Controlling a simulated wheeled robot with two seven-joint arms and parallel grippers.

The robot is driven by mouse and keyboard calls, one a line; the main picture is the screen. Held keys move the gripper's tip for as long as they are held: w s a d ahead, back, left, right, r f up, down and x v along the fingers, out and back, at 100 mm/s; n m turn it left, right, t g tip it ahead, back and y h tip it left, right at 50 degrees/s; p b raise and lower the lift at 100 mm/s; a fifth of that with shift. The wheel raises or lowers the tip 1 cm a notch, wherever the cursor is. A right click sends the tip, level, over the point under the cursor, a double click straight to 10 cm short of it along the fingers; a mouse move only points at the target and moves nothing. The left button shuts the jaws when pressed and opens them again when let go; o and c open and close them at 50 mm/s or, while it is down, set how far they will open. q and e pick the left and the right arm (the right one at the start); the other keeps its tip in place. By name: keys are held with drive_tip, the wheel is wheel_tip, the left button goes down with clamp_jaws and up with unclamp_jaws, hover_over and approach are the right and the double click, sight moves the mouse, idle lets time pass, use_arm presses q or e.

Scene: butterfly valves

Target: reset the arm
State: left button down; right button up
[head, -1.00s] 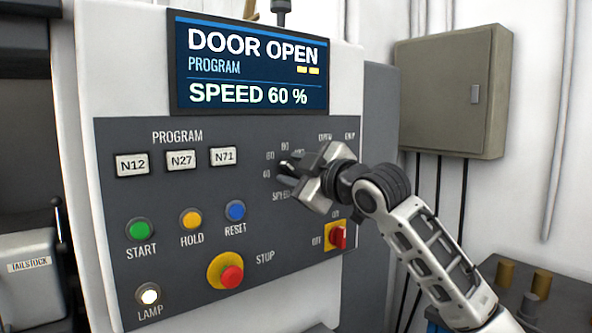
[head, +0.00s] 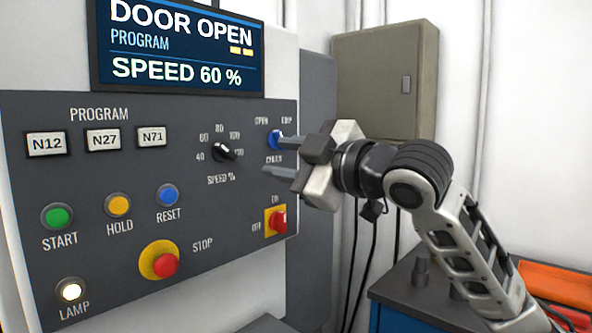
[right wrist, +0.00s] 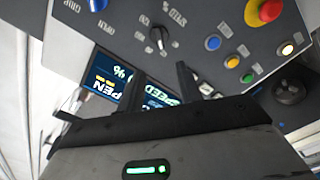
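My right gripper (head: 276,157) is in front of the right part of the grey control panel (head: 100,210), its two fingers spread with nothing between them. The upper finger overlaps the blue door knob (head: 272,139) in the head view; I cannot tell whether they touch. The black speed knob (head: 225,153) is left of the fingers and clear of them. In the right wrist view the open fingers (right wrist: 160,82) show below the speed knob (right wrist: 159,38), apart from it. The display (head: 180,45) reads DOOR OPEN and SPEED 60 %. My left gripper is out of view.
A red and yellow on/off switch (head: 276,222) is below the right gripper. A red stop button (head: 164,264) and START, HOLD and RESET buttons sit lower left. A grey wall box (head: 385,80) is behind. A dark bench top (head: 395,285) is lower right.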

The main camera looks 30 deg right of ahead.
drive_tip(key=shift+v, duration=1)
drive_tip(key=w+a+f+m+g, duration=0.1)
drive_tip(key=f+m, duration=0.1)
drive_tip(key=f, duration=0.8)
drive_tip(key=w+a+f+m+g+h, duration=0.1)
drive_tip(key=a+f+m, duration=0.1)
drive_tip(key=f, duration=0.8)
drive_tip(key=w+a+f+m+g, duration=0.1)
drive_tip(key=f+m, duration=0.1)
drive_tip(key=f, duration=0.8)
drive_tip(key=s+a+f+m+g+h, duration=0.1)
drive_tip(key=s+a+f+m, duration=0.1)
drive_tip(key=s+f, duration=0.8)
drive_tip(key=s+a+f+m+g+h, duration=0.1)
drive_tip(key=s+a+f+m+g, duration=0.1)
drive_tip(key=s+f, duration=0.9)
wheel_tip(320, 180, down, 5)
drive_tip(key=shift+s+a+f+m+g, duration=0.15)
drive_tip(key=shift+a+m+g, duration=0.15)
drive_tip(key=shift+m, duration=0.4)
